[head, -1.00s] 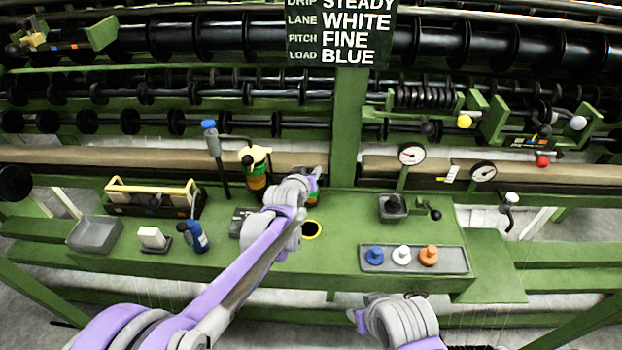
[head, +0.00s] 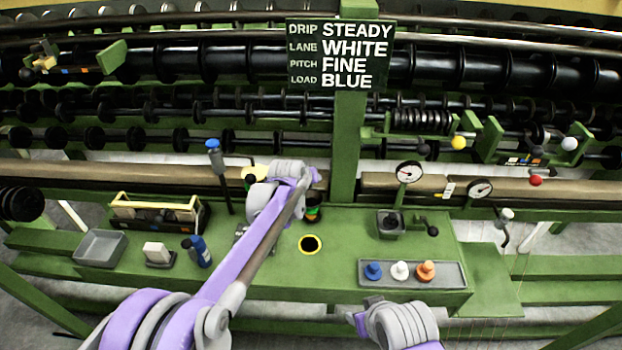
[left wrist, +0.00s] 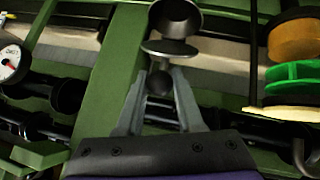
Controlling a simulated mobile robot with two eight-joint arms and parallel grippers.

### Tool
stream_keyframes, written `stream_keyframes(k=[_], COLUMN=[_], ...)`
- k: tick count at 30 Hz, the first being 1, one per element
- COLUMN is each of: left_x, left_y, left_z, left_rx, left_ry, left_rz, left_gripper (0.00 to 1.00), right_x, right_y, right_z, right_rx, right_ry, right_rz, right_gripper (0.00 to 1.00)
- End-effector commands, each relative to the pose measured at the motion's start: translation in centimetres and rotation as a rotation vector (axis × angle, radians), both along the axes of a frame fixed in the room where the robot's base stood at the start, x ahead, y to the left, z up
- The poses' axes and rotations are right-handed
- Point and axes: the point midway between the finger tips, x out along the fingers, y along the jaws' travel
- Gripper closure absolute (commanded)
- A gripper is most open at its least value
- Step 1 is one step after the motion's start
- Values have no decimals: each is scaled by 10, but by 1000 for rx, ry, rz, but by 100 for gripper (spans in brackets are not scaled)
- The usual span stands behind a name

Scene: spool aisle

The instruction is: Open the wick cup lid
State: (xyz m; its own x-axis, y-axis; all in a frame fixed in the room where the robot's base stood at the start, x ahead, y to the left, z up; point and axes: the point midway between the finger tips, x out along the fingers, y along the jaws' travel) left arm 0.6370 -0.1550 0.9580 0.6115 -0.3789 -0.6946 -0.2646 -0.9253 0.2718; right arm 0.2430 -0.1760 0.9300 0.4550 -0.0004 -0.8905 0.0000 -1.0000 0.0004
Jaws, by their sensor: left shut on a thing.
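My left gripper (left wrist: 160,76) is shut on a dark round knob (left wrist: 160,84) in the left wrist view. A dark disc, seemingly the wick cup lid (left wrist: 168,48), sits just beyond the knob. A round, dark, cup-like piece (left wrist: 175,16) shows past the disc at the top edge; I cannot tell whether the two touch. In the head view my left wrist is over the back of the green bench (head: 340,265), and it hides its fingers and the lid. Only part of my right arm shows at the bottom; its gripper is out of view.
A tray (head: 450,281) with blue, white and orange pegs is at right. A blue-topped post (head: 213,146) and a blue bottle (head: 199,250) stand left of my arm.

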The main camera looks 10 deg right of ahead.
Motion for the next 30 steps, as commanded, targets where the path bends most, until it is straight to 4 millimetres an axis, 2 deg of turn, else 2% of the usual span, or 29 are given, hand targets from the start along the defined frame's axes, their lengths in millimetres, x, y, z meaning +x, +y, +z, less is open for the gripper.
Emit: stream_keyframes(k=[3, 4, 8, 20, 30], left_x=[0, 0, 0, -4, -41], left_y=[0, 0, 0, 3, 25], left_z=[0, 0, 0, 4, 45], left_rx=[-1, 0, 0, 1, 1], left_ry=[-1, -1, -1, 0, 0], left_rz=[0, 0, 0, -1, -1], left_gripper=[100, 59, 35, 34, 34], right_x=[0, 0, 0, 0, -1], right_y=[0, 0, 0, 0, 0], right_z=[0, 0, 0, -1, -4], right_rx=[0, 0, 0, 0, 0], right_ry=[0, 0, 0, 0, 3], right_rz=[0, 0, 0, 0, 0], right_gripper=[50, 50, 50, 50, 50])
